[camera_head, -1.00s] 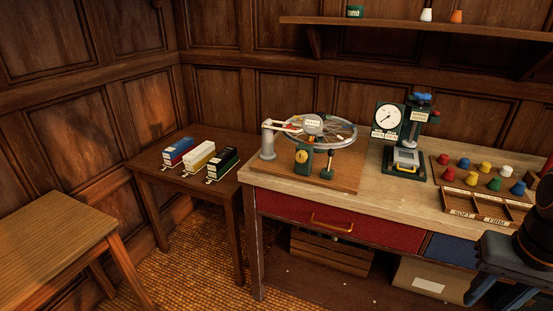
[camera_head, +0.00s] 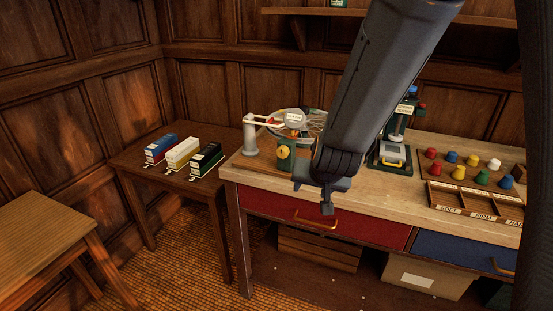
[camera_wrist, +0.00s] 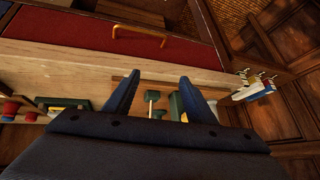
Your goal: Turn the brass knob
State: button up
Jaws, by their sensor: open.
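The brass knob (camera_head: 283,152) is a round yellow disc on the front of a dark green block (camera_head: 293,142) on the wooden-based wheel apparatus. My gripper (camera_head: 327,208) hangs in front of the bench, right of the knob and lower in the picture, touching nothing that I can see. In the wrist view my gripper (camera_wrist: 160,84) has its two fingers spread and empty. Between them appear a small green T-shaped post (camera_wrist: 152,98) and, by the right finger, part of a green block. I cannot make out the knob's face there. My arm hides part of the apparatus in the head view.
The red drawer (camera_head: 270,205) with its brass handle (camera_head: 315,221) is below the bench top (camera_head: 440,155). A press stands right of my arm, near several coloured knobs and a sorting tray (camera_head: 470,203). A side table (camera_head: 135,160) holds three boxes. A shelf runs above.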

aim_at(281, 154)
jog(key=w+a+r+m+t+h+b, duration=0.2)
jog(key=w+a+m+t+h, duration=0.4)
jog(key=a+t, duration=0.5)
jog(key=shift+n+g+h, duration=0.4)
jog(key=shift+g+h, duration=0.2)
jog(key=shift+g, duration=0.1)
jog(key=shift+a+f+p+x, duration=0.15)
jog(key=shift+p+x, duration=0.4)
jog(key=shift+x, duration=1.35)
jog(key=shift+a+f+p+x, duration=0.15)
jog(key=shift+p+x, duration=0.4)
jog(key=shift+x, duration=1.35)
jog(key=shift+w, duration=0.15)
jog(key=c, duration=1)
jog(key=shift+c, duration=0.2)
jog(key=shift+n, duration=0.4)
